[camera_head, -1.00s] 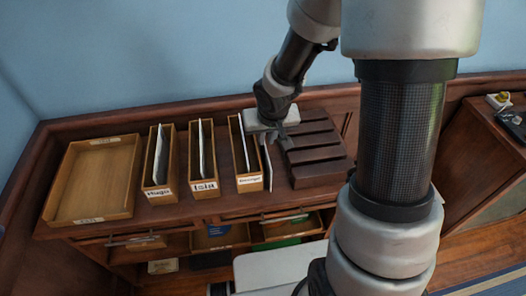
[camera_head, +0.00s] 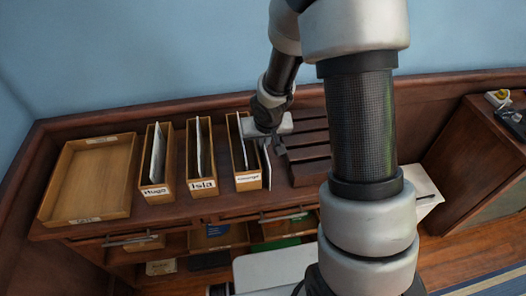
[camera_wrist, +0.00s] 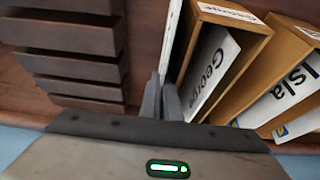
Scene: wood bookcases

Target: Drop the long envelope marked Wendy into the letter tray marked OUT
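A thin white envelope (camera_head: 266,172) stands upright on edge between the George box and the dark slotted rack. It also shows edge-on in the wrist view (camera_wrist: 172,35). No name can be read on it. My gripper (camera_wrist: 162,85) is at its edge, with the two fingers close together and the envelope's edge between them. In the head view my gripper (camera_head: 277,146) is just left of the rack. A wide, shallow wooden letter tray (camera_head: 71,213) lies at the far left, empty, with labels too small to read.
Three upright wooden boxes, Hugo (camera_head: 155,191), Isla (camera_head: 203,184) and George (camera_head: 249,179), hold envelopes between tray and gripper. The dark slotted rack (camera_head: 308,152) stands right of the envelope. Cubbies with items lie below the shelf top. A dark cabinet (camera_head: 475,150) is at right.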

